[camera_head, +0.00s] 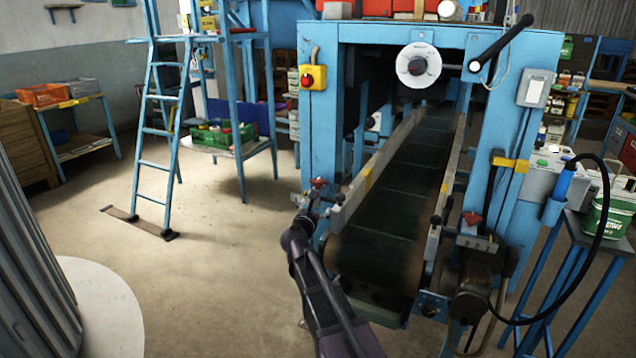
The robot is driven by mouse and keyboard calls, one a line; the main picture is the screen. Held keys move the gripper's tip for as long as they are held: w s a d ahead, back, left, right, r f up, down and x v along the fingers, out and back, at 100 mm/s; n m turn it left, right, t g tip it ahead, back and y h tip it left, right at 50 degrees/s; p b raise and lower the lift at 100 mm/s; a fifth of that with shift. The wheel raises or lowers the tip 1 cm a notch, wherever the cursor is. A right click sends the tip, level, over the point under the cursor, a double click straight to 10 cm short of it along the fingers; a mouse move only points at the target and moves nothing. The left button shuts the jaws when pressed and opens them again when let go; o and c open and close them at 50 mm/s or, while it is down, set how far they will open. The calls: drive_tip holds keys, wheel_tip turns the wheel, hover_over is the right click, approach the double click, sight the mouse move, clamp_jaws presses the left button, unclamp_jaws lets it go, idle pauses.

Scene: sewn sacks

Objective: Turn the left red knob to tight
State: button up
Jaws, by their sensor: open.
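The left red knob (318,183) is small and sits at the left front corner of the dark conveyor belt (385,235), beside its left side rail. A second red knob (472,218) sits at the right front side of the belt. My gripper (306,205) is at the end of my dark arm, just below and slightly left of the left knob. It is open. The fingers are small and blend with the metal fittings there, so I cannot tell whether they touch the knob. No tight marking is readable.
The blue machine frame (320,130) stands around the belt, with a yellow switch box (313,77) on its left post. A motor (478,290) hangs at the right front. A blue ladder (157,125) stands left. The floor (215,240) between is clear.

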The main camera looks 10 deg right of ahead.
sight(317, 184)
drive_tip(key=a+n, duration=0.1)
drive_tip(key=w+a+r+n+t, duration=0.1)
drive_tip(key=n, duration=0.1)
drive_tip(key=shift+w+a+r+y, duration=0.1)
drive_tip(key=shift+w+y, duration=0.15)
drive_tip(key=shift+y, duration=0.15)
drive_tip(key=x, duration=1.4)
drive_tip(key=shift+s, duration=0.1)
drive_tip(key=c, duration=0.8)
